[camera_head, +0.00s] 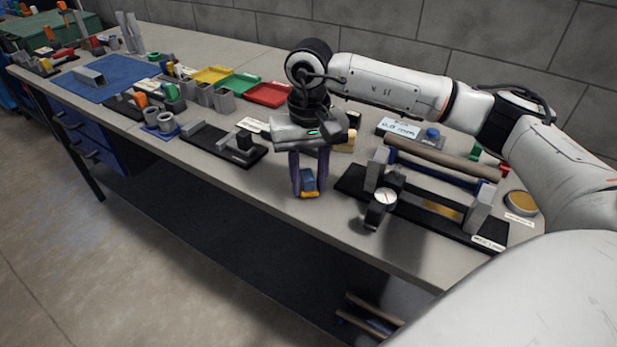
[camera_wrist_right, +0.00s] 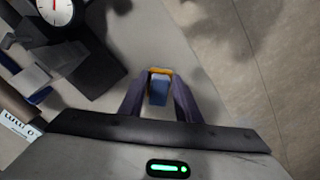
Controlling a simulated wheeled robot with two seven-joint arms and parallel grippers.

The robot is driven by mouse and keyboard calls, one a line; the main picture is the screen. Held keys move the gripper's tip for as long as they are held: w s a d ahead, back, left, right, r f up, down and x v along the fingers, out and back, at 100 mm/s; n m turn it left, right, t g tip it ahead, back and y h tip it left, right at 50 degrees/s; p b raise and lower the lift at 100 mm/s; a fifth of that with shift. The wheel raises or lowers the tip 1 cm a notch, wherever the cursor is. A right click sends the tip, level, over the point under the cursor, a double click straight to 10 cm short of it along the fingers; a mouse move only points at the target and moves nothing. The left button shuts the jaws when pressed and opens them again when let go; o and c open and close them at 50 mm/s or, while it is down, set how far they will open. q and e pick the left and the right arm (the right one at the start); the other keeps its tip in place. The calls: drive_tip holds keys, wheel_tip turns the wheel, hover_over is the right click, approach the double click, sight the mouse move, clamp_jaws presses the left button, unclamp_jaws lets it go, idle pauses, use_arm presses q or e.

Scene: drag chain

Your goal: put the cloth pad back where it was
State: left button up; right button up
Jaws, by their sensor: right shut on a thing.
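My right gripper (camera_head: 309,188) points down near the front edge of the workbench. It is shut on a small blue piece with an orange-yellow lower end (camera_head: 308,181), which appears to be the cloth pad. In the right wrist view the piece (camera_wrist_right: 159,92) sits between the two fingers, with bare surface around it. I cannot tell how far it is above the bench. A round tan pad or dish (camera_head: 520,203) with a label in front sits at the bench's right end. My left gripper is out of view.
Right of the gripper is a black fixture (camera_head: 430,213) with grey blocks and a dial gauge (camera_head: 384,198); the gauge also shows in the right wrist view (camera_wrist_right: 56,10). Left is another black fixture (camera_head: 215,145). Red (camera_head: 268,95), green and yellow trays lie behind. The bench's front edge is close.

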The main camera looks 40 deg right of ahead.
sight(309, 178)
drive_tip(key=o, duration=0.7)
drive_tip(key=shift+f, duration=0.15)
drive_tip(key=shift+c, duration=0.2)
drive_tip(key=o, duration=0.4)
drive_tip(key=shift+o, duration=0.2)
wheel_tip(309, 178, up, 12)
drive_tip(key=b, duration=0.1)
drive_tip(key=shift+r, duration=0.25)
